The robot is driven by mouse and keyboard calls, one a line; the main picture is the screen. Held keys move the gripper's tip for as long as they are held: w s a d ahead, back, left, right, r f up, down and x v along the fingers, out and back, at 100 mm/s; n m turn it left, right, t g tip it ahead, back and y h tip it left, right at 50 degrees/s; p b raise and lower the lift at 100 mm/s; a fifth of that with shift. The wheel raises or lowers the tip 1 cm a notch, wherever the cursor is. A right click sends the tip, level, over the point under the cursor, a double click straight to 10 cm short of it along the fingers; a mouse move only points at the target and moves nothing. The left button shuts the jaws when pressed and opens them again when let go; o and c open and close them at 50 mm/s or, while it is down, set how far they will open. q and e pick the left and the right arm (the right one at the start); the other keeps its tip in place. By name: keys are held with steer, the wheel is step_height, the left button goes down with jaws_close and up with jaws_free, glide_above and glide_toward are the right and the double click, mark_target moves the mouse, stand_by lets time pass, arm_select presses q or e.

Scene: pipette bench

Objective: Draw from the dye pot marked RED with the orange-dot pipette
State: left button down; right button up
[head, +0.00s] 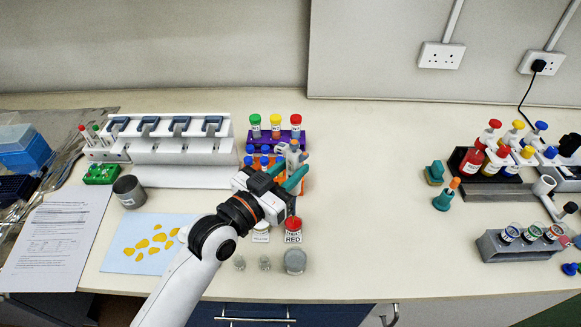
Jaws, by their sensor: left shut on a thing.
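My left gripper (288,178) has teal fingers and is shut on an upright, pale grey pipette (293,156). Its lower part is largely hidden by my gripper, and I cannot clearly make out its dot. The pot marked RED (293,237), with red dye at its top, stands on the bench just below the gripper in the picture. I cannot tell whether the pipette's tip is in the dye. Another labelled pot (261,233) stands to its left, partly hidden by my wrist. My right gripper is out of view.
A purple rack (305,137) with capped tubes stands behind my gripper. A white stand (178,139) is at the back left. Small glass vessels (294,262) stand near the front edge. A blue mat (124,243) with yellow pieces lies left. The bench right of the RED pot is clear.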

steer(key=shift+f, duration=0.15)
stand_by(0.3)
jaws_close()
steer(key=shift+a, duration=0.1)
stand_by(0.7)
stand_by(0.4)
